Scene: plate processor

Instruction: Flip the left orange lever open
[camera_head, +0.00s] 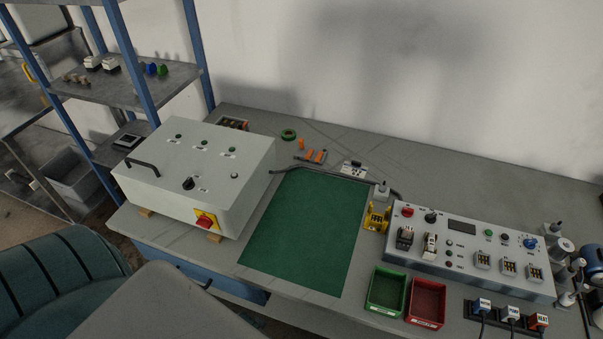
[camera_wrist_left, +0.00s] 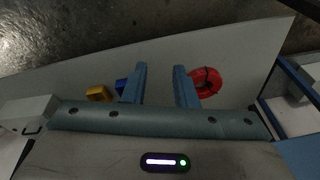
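In the head view, small orange lever-like pieces (camera_head: 309,155) sit at the back of the grey workbench (camera_head: 440,195), just behind the green mat (camera_head: 305,230). They are too small to tell apart clearly or to judge how they are set. My left gripper (camera_wrist_left: 160,88) shows only in the left wrist view, with its two blue fingers apart and nothing between them. It is away from the orange pieces, which are not in that view. My right gripper is in neither view.
A pale control box (camera_head: 195,170) stands at the bench's left. A sloped control panel (camera_head: 470,250) stands at the right, with a green bin (camera_head: 386,291) and a red bin (camera_head: 426,302) in front. A dark cable runs behind the mat, which is clear.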

